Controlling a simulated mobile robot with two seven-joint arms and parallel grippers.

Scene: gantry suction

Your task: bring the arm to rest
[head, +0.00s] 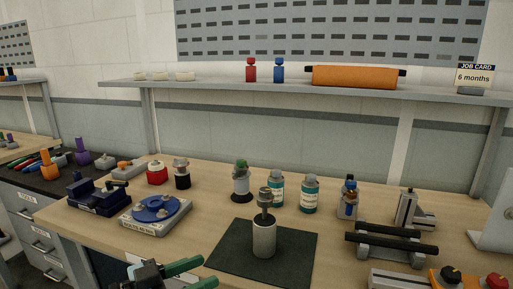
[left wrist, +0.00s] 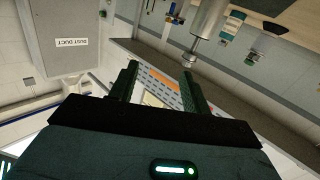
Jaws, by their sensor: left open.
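My left gripper (head: 208,272) shows at the bottom edge of the head view, its dark green fingers pointing right. It is low in the picture, in front of the bench, apart from the dark mat's near edge. In the left wrist view the two fingers of my left gripper (left wrist: 160,70) stand apart with nothing between them. The rest of the left arm is mostly out of the picture. My right gripper is in neither view.
A metal cylinder (head: 264,240) stands on a dark mat (head: 225,262). A blue disc fixture (head: 157,209), teal-labelled bottles (head: 310,194) and a black-barred stand (head: 390,245) surround it. A shelf (head: 215,88) runs behind. A grey duct box (left wrist: 75,30) shows in the wrist view.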

